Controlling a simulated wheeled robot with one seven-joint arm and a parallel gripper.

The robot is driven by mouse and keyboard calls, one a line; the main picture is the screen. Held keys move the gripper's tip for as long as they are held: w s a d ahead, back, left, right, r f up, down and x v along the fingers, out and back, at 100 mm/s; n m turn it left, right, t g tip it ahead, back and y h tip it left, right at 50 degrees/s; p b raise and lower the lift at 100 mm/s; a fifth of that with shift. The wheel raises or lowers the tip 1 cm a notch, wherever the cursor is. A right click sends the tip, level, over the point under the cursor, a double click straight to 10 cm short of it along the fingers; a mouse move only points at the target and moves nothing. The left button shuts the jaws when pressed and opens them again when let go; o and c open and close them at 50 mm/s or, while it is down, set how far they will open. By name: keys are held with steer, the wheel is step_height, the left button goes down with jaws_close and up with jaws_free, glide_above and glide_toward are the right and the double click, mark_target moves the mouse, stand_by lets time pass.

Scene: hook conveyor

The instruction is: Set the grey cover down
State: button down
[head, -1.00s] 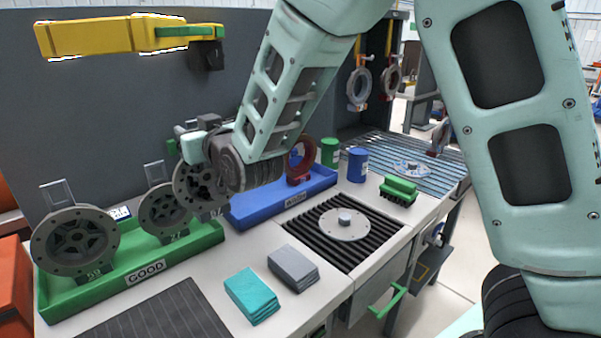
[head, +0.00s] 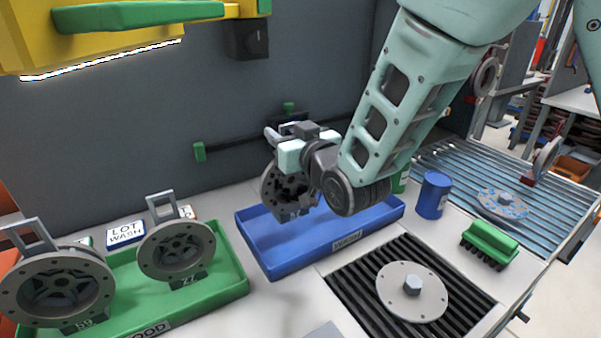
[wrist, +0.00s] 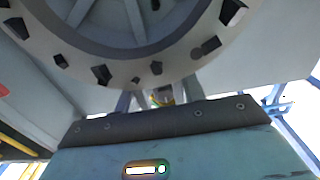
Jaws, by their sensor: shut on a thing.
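The held grey cover (head: 277,199), a round disc with holes and a spoked centre, hangs upright from my gripper (head: 290,143). My gripper is shut on it near its top. In the head view the cover appears in front of the wall, over the left back part of the blue tray (head: 285,262); I cannot tell its exact height. In the wrist view the cover (wrist: 135,68) fills the top, close to the gripper fingers (wrist: 158,100). My wrist and arm hide part of the cover's right side and part of the blue tray.
The green tray (head: 232,283) at left holds two upright grey covers, marked 59 (head: 62,284) and 27 (head: 176,250). A blue can (head: 432,195), green brush (head: 490,240) and black ribbed mat (head: 350,288) with a metal disc (head: 411,291) lie right.

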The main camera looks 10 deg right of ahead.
steer(key=shift+f, duration=2.85)
steer(key=shift+f, duration=0.1)
steer(key=shift+f, duration=0.15)
steer(key=c, duration=0.8)
jaws_free()
steer(key=shift+c, duration=0.2)
steer(key=shift+r, duration=0.35)
steer(key=p+v, duration=0.6)
steer(key=v, duration=0.3)
steer(key=shift+s+r+p, duration=0.15)
steer(key=shift+s+p, duration=0.15)
